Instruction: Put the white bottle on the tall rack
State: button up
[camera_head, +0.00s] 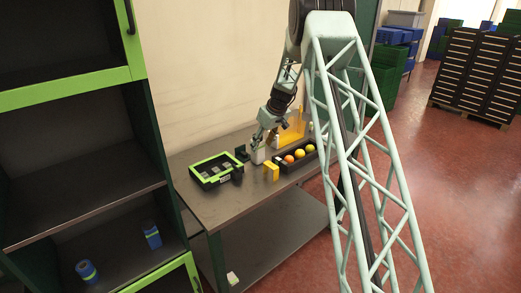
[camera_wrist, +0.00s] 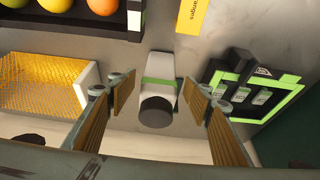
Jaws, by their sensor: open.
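The white bottle (camera_wrist: 160,66) has a green band and a dark cap and stands on the table. In the wrist view it sits between the spread fingers of my gripper (camera_wrist: 160,88), with a gap on each side. In the head view my gripper (camera_head: 262,138) is over the table at the bottle (camera_head: 258,156), partly covering it. My gripper is open and holds nothing. The tall rack (camera_head: 85,190), dark with green edges, stands at the left of the head view.
A green-edged black tray (camera_head: 213,160) is left of the bottle. A black crate (camera_head: 290,167) of oranges and other fruit is to the right, with a yellow box (camera_head: 271,172) in front. A yellow mesh bin (camera_wrist: 40,82) is near my gripper. The table's (camera_head: 225,205) front left is clear.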

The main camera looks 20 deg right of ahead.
jog(key=shift+v, duration=1.4)
jog(key=shift+a+r, duration=0.1)
jog(key=shift+r, duration=0.05)
